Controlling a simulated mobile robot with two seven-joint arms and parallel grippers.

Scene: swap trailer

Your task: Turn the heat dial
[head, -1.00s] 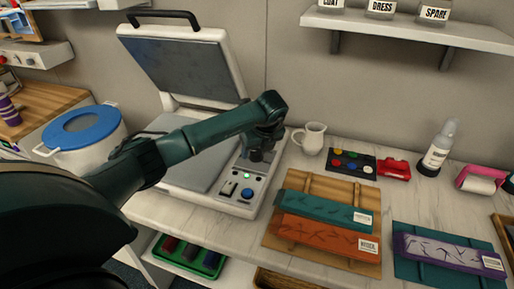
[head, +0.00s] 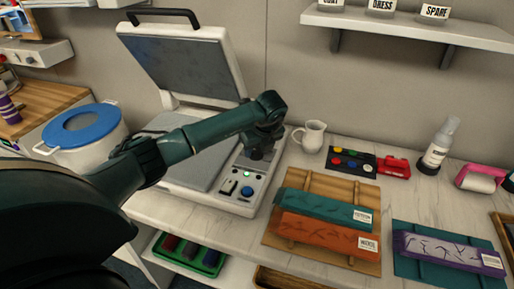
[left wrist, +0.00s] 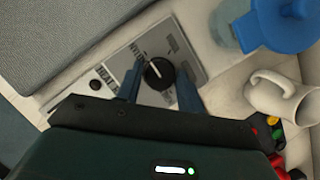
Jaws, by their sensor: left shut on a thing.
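The heat dial (left wrist: 158,73) is a round black knob with a white pointer line, on a grey panel lettered HEAT in the left wrist view. My left gripper (left wrist: 158,90) has one finger on each side of the dial and is shut on it. In the head view my left gripper (head: 258,155) points down over the control panel of the white heat press (head: 222,205), and it hides the dial there. The press lid (head: 185,62) stands open. A green light (head: 247,174) and a blue button (head: 247,191) show on the panel. My right gripper is out of view.
A white jug (head: 313,137) stands close to the right of the press. A paint palette (head: 350,160) and wrapped bundles on boards (head: 325,222) lie further right. A shelf (head: 410,28) hangs above.

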